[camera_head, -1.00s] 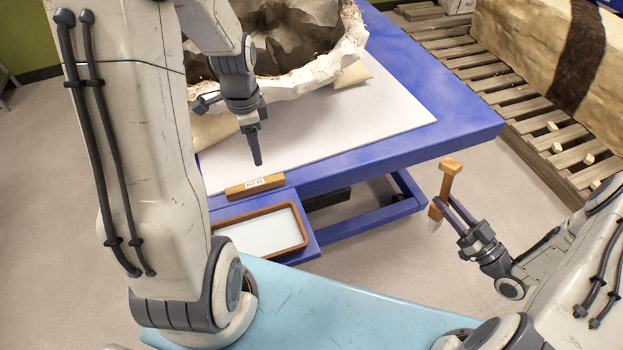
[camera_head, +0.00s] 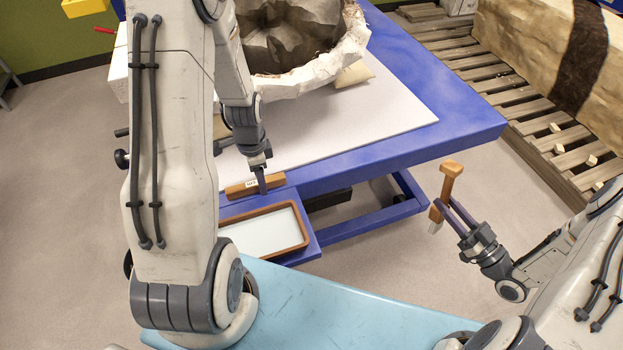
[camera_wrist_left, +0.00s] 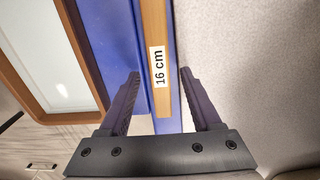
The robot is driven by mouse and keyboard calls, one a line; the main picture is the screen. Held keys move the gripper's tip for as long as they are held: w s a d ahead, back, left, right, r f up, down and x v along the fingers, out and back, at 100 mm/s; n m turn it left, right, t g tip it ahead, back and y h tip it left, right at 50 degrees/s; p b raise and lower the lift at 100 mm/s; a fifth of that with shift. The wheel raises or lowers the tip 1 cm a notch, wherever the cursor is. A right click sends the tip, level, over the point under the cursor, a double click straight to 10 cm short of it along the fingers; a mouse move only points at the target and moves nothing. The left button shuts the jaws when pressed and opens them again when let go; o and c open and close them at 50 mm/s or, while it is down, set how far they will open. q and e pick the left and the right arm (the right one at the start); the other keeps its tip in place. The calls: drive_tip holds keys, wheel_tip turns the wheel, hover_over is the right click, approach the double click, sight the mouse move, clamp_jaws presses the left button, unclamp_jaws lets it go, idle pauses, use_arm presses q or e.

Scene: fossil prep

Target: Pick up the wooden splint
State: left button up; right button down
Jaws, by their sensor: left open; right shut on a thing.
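The wooden splint (camera_head: 238,190) is a brown bar with a white label. It lies along the front edge of the blue table. My right gripper (camera_head: 442,208) is shut on a wooden tool (camera_head: 447,185) with a block-like top and a pale lower tip, held clear of the table.
A wood-rimmed tray (camera_head: 304,240) with a pale inside sits just in front of the splint. Behind, a large fossil (camera_head: 285,35) in a white jacket rests on a pale mat (camera_head: 390,120) on the blue table (camera_head: 465,128). A wooden pallet (camera_head: 515,95) stands at the right.

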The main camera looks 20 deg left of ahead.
use_arm(q)
clamp_jaws()
idle(1.4)
